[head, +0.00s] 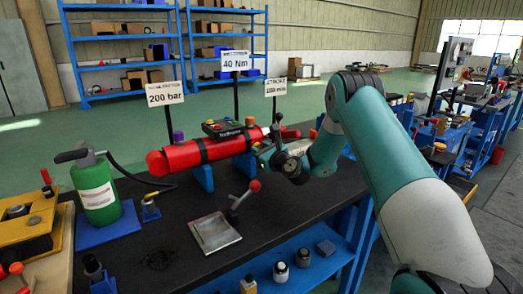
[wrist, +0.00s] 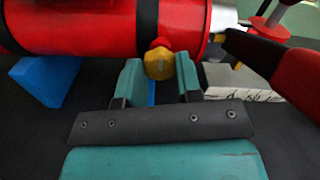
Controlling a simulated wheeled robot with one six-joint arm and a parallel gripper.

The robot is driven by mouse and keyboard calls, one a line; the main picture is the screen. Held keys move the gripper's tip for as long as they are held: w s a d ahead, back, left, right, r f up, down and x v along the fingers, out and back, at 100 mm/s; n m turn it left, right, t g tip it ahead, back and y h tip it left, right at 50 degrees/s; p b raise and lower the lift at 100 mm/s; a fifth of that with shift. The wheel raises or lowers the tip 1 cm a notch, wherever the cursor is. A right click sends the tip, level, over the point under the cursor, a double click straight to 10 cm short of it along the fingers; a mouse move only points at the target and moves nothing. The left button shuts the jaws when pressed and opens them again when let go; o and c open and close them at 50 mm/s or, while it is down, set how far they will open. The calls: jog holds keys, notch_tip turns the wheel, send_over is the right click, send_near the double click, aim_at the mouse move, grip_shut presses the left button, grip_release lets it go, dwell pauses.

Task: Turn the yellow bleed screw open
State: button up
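The yellow bleed screw (wrist: 159,66) shows in the wrist view as a faceted knob under the right part of the red cylinder (wrist: 75,27), with a small red part just above it. My gripper (wrist: 160,66) has its two teal fingers on either side of the screw, with what looks like a thin gap at each side. Contact cannot be made out. In the head view the red cylinder (head: 195,154) lies on blue supports, and my gripper (head: 267,150) is at its right end. The screw cannot be made out there.
A blue support (wrist: 45,80) stands left of my fingers, and a dark and red lever (wrist: 285,65) is close on the right. On the dark bench (head: 150,235) are a green bottle (head: 97,195), a metal tray (head: 215,232) and a red-knobbed lever (head: 254,186). Signs stand behind the cylinder.

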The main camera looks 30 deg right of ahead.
jog(key=shift+n, duration=0.3)
jog(key=n+b, duration=1.6)
jog(key=n, duration=0.5)
jog(key=shift+f, duration=0.1)
jog(key=shift+n, duration=0.3)
dwell(0.4)
jog(key=o, duration=0.9)
jog(key=shift+o, duration=0.2)
